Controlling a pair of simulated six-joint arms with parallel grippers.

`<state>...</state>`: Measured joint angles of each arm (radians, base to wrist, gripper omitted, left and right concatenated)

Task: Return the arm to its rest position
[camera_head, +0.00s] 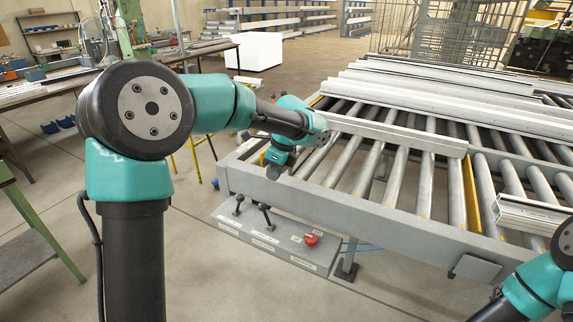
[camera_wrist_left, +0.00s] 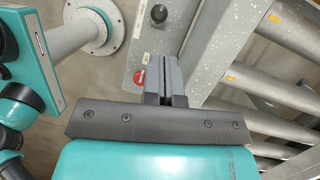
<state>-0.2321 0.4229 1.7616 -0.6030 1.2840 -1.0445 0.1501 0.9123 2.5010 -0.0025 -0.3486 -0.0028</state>
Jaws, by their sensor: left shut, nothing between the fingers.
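My left arm rises at the left of the head view and reaches right to the near left corner of the roller table. Its wrist hangs beside that corner, above the control box, and the gripper itself is mostly hidden there. In the left wrist view the left gripper (camera_wrist_left: 165,64) is shut with its two grey fingers together and nothing between them. The fingers point toward the control box (camera_wrist_left: 195,20) and appear apart from it. Of my right arm only teal and black links show at the bottom right of the head view; its gripper is out of view.
The roller table (camera_head: 400,205) carries long aluminium profiles (camera_head: 395,132). The control box (camera_head: 265,240) has black levers and a red knob (camera_head: 311,239), which also shows in the left wrist view (camera_wrist_left: 139,77). A white block (camera_head: 254,51) stands behind. Floor left of the box is clear.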

